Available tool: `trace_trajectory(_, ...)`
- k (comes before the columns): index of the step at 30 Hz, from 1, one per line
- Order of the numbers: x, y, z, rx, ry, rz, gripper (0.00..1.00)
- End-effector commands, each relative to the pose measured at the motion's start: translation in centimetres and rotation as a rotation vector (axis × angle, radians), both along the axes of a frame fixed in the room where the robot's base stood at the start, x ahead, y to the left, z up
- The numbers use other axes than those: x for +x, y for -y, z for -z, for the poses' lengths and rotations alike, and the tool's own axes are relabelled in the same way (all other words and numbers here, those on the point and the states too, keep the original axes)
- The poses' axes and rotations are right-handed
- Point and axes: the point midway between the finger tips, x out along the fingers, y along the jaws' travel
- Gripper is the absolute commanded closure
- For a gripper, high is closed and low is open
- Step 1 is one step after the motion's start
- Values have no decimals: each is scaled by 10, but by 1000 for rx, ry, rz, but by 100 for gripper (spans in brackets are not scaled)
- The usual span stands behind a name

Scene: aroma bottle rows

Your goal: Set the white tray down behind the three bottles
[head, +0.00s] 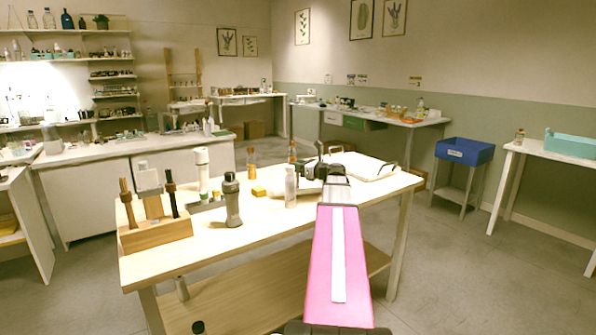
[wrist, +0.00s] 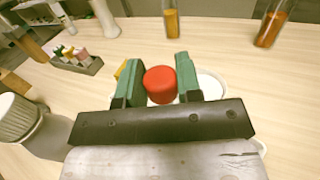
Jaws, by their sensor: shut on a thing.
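My gripper (wrist: 160,82) has its green fingers closed on a red round thing (wrist: 160,84). A white rounded rim (wrist: 212,86) shows behind and below the fingers; whether it joins the red thing is hidden. In the head view my gripper (head: 318,170) is low over the back middle of the table, and its grasp is too small to make out. A white flat tray-like thing (head: 362,166) with dark handles lies at the table's back right. Two amber bottles (wrist: 172,20) (wrist: 268,28) stand beyond the fingers. A white bottle (head: 290,186) stands left of my gripper.
The wooden table (head: 270,225) also holds a grey bottle (head: 232,200), a tall white bottle (head: 202,172), a wooden holder (head: 155,235), a rack of small bottles (wrist: 75,62) and a yellow block (head: 258,190). The table's front middle is mostly bare.

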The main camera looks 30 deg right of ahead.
Motion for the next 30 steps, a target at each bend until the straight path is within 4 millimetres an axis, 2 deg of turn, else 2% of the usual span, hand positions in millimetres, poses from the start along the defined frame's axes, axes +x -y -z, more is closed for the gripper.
trace_trajectory(4,0,0,15,1,0,0,100)
trace_trajectory(15,0,0,18,1,0,0,100)
trace_trajectory(16,0,0,18,0,0,0,58)
trace_trajectory(18,0,0,18,0,0,0,42)
trace_trajectory(28,0,0,15,0,0,0,42)
trace_trajectory(30,-5,2,15,0,0,2,42)
